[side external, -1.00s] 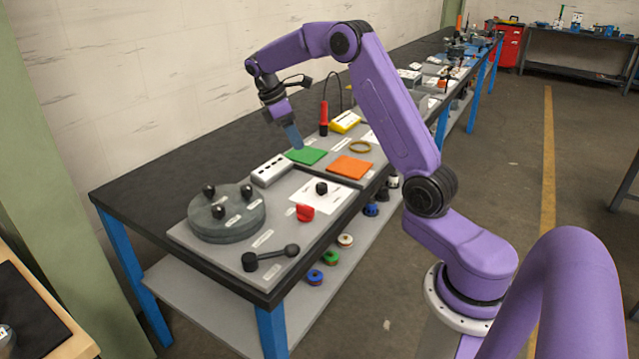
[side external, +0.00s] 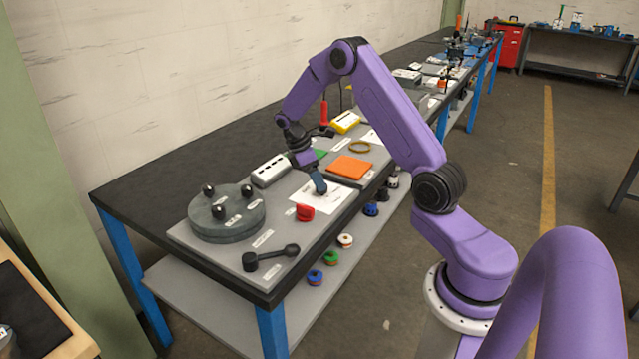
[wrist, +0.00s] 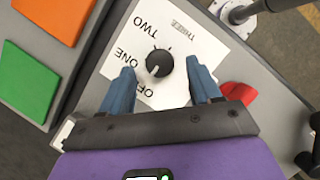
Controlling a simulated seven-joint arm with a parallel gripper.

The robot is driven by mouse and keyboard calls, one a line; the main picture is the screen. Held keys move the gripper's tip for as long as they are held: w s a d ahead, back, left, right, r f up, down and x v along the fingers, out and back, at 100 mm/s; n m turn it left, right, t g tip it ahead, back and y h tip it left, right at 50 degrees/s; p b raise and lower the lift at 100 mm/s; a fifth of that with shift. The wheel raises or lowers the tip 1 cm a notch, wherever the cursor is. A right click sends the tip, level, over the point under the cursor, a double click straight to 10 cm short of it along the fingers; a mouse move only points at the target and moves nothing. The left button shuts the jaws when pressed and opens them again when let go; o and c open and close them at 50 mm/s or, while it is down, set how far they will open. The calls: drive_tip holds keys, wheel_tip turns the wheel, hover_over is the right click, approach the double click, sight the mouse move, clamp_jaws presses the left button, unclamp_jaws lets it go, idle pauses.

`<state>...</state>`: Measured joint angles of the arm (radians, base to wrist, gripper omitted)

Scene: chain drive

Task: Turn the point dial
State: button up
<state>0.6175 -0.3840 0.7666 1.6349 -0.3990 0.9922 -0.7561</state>
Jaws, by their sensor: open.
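The point dial (wrist: 159,64) is a round black knob on a white plate (wrist: 195,42) printed OFF, ONE, TWO and THREE. A small pale mark on the knob seems to face the OFF side; it is too small to be sure. My gripper (wrist: 160,76) is open, with one blue finger on each side of the dial in the wrist view. I cannot tell whether the fingers touch it. In the side view my gripper (side external: 320,188) is low over the white plate (side external: 334,200), and its fingers hide the dial.
A red knob (side external: 305,212) stands close beside the plate, near the right finger in the wrist view (wrist: 240,93). A black lever (side external: 270,257) and a round grey turntable with black knobs (side external: 228,226) are nearby. Orange (side external: 350,167) and green (wrist: 27,82) pads lie on the other side.

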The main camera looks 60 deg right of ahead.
drive_tip(key=shift+x, duration=1.35)
drive_tip(key=shift+c, duration=0.4)
drive_tip(key=c, duration=1)
drive_tip(key=shift+m, duration=0.4)
drive_tip(key=shift+o, duration=0.2)
drive_tip(key=m+y, duration=0.1)
drive_tip(key=m, duration=0.1)
drive_tip(key=m+g+y, duration=0.1)
drive_tip(key=m, duration=0.2)
drive_tip(key=shift+w+d+m, duration=0.15)
drive_tip(key=shift+m, duration=0.15)
drive_tip(key=m+y, duration=0.2)
drive_tip(key=m, duration=0.3)
drive_tip(key=shift+d+r, duration=0.1)
drive_tip(key=shift+d, duration=0.05)
drive_tip(key=shift+m, duration=0.3)
